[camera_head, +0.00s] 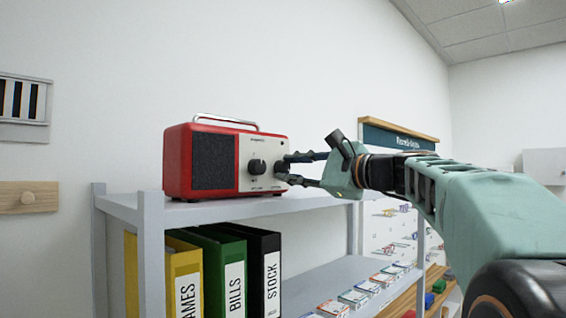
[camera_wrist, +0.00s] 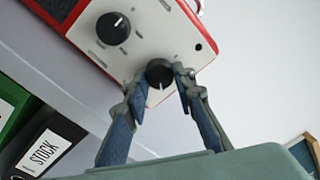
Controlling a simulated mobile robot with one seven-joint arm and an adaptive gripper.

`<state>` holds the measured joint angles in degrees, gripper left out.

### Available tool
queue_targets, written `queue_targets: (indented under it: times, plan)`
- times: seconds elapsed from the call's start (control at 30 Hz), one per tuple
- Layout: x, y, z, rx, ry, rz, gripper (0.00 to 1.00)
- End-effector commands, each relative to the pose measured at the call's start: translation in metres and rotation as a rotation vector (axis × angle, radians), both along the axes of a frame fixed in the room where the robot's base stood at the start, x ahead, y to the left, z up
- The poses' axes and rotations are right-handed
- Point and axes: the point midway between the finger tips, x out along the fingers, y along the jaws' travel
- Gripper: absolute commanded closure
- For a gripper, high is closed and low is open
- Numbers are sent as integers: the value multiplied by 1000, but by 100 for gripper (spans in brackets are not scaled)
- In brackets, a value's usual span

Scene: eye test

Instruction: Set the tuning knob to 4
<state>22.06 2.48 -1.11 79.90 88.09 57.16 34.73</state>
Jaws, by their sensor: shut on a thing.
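A red radio (camera_head: 208,160) with a pale front panel stands on the top of a grey shelf. Its panel carries a large black knob (camera_head: 257,167) and a smaller black knob (camera_head: 280,167) to the right. In the wrist view the large knob (camera_wrist: 113,28) has a white mark pointing up and right. The smaller knob (camera_wrist: 160,72) has a white mark pointing down in that view. My gripper (camera_wrist: 160,77) is shut on the smaller knob, one finger on each side. The panel lettering is too small to read, so I cannot tell which knob is for tuning.
The grey shelf (camera_head: 180,213) holds yellow, green and black binders (camera_head: 255,270) below. Small cards (camera_head: 355,298) lie on the lower board. A dark sign (camera_head: 398,138) stands behind my gripper. The wall above the radio is clear.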

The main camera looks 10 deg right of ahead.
Motion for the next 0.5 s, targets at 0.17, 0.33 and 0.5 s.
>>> queue_targets:
  times: [0.17, 0.33, 0.5]
  plan:
    - [0, 1, 3, 136, 101, 1, 100]
    - [0, 0, 3, 266, 195, 0, 100]
    - [0, 1, 2, 395, 288, 0, 100]
